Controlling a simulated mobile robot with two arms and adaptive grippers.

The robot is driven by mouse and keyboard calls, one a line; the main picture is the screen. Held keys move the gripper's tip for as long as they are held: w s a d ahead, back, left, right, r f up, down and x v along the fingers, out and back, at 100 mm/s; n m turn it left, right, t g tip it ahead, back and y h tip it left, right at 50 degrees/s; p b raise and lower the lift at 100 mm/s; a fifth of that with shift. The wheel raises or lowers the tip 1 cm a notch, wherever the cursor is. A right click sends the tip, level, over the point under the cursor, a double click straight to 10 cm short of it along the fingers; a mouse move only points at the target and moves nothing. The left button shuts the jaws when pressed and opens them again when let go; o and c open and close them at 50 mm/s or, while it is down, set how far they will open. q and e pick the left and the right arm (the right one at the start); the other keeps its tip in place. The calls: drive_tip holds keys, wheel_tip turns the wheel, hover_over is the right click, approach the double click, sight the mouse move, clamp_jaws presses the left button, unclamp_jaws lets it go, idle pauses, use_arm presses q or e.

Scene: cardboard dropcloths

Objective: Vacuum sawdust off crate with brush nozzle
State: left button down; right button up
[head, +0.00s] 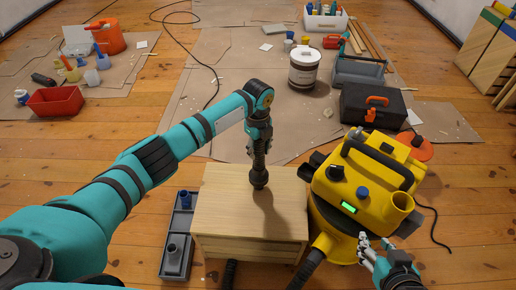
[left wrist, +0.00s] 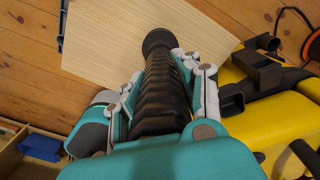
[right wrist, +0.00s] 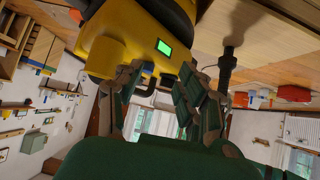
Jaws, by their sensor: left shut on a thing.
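The wooden crate (head: 225,205) stands at the front middle, its pale top facing up; it also shows in the left wrist view (left wrist: 105,35). I cannot make out sawdust on the top. My left gripper (head: 261,140) is shut on a black ribbed hose end (left wrist: 165,95) and holds it upright above the crate. The round brush nozzle (head: 259,179) at its lower end is at or just above the crate top; I cannot tell if it touches. The yellow vacuum (head: 365,185) stands right of the crate. My right gripper (head: 374,248) is open and empty beside the vacuum.
A grey tray (head: 177,258) with nozzle attachments lies left of the crate. A black toolbox (head: 372,107), a round tin (head: 303,68) and a red bin (head: 55,101) stand on the cardboard dropcloths beyond. A cable crosses the floor behind. Bare floor lies left of the tray.

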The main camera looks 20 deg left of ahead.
use_arm(q)
drive_tip(key=shift+r+p, duration=0.55)
drive_tip(key=shift+p, duration=0.05)
drive_tip(key=shift+r+p, duration=0.45)
drive_tip(key=shift+p, duration=0.05)
use_arm(e)
drive_tip(key=s+d+f+g+h, duration=0.1)
drive_tip(key=s+d+f+g, duration=0.2)
drive_tip(key=s+g, duration=0.3)
drive_tip(key=shift+s+d+f+h, duration=0.25)
drive_tip(key=shift+s+f, duration=0.45)
drive_tip(key=shift+s, duration=1.3)
use_arm(q)
drive_tip(key=shift+r, duration=0.1)
use_arm(e)
drive_tip(key=shift+a, duration=0.1)
